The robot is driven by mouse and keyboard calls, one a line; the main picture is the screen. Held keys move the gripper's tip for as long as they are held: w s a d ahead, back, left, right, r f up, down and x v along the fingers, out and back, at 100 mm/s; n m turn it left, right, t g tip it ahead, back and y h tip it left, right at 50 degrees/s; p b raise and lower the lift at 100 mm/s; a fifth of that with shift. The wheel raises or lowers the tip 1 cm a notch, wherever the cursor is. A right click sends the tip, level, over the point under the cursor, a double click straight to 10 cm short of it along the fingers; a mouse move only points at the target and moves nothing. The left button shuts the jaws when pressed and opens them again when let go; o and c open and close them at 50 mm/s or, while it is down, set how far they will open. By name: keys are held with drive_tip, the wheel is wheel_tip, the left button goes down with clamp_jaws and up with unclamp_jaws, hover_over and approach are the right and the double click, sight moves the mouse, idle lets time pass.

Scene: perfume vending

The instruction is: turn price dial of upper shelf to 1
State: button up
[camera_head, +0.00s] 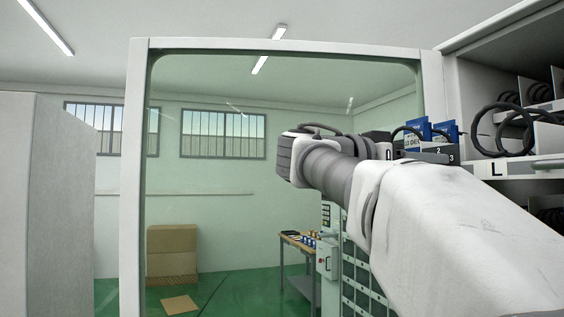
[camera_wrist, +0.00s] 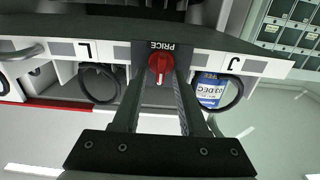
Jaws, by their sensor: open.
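The red price dial (camera_wrist: 160,66) sits on a dark panel marked PRICE (camera_wrist: 160,46) on the shelf front in the wrist view, which shows the lettering upside down. A small pale mark shows on the dial's face; I cannot tell which number it points to. My gripper (camera_wrist: 158,84) is open, with one finger on each side of the dial. I cannot tell whether either finger touches it. In the head view my arm hides the dial and the fingers.
The shelf front carries labels L (camera_wrist: 85,50) and J (camera_wrist: 248,65) beside the dial. Black spiral coils (camera_wrist: 99,84) and a blue box (camera_wrist: 212,92) lie close to my fingers. In the head view, the upper shelf (camera_head: 520,167) is at right and a clear door panel (camera_head: 230,210) fills the middle.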

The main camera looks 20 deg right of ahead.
clamp_jaws()
drive_tip(key=shift+w+n, duration=0.1)
drive_tip(key=shift+n, duration=0.4)
drive_tip(key=shift+w+f+n+p, duration=0.15)
drive_tip(key=shift+n+p, duration=0.3)
drive_tip(key=shift+n, duration=1.4)
drive_tip(key=shift+w+n+p, duration=0.15)
drive_tip(key=shift+n+p, duration=0.25)
drive_tip(key=shift+n, duration=1.4)
drive_tip(key=shift+w+f+n+p, duration=0.15)
drive_tip(key=shift+n+p, duration=0.3)
drive_tip(key=shift+n, duration=1.4)
